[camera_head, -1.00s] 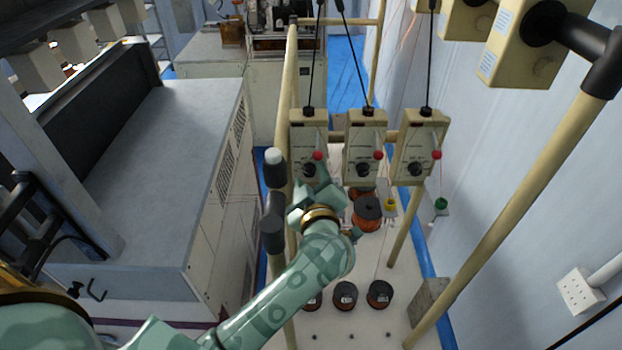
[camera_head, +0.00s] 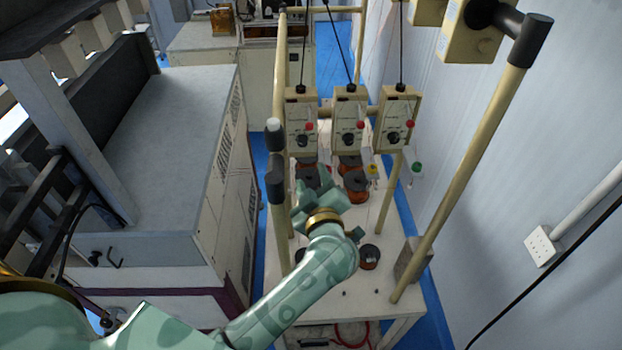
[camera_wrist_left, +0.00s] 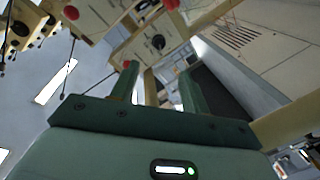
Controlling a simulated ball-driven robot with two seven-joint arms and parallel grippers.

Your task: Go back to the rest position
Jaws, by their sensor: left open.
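My left gripper (camera_head: 312,190) reaches in over the rack in the head view, its arm coming from the bottom left. In the left wrist view its two green fingers (camera_wrist_left: 160,92) stand apart with nothing held between them. The gripper is in front of the spools and below the row of tension boxes (camera_head: 349,120). Whether it touches anything there, I cannot tell. My right gripper is in neither view.
Dark and copper spools (camera_head: 356,186) stand on the white table (camera_head: 350,305), some partly hidden by my arm. Cream posts (camera_head: 465,170) frame it. A grey-topped cabinet (camera_head: 185,110) stands left; the wall (camera_head: 560,130) is right. Blue floor shows between cabinet and table.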

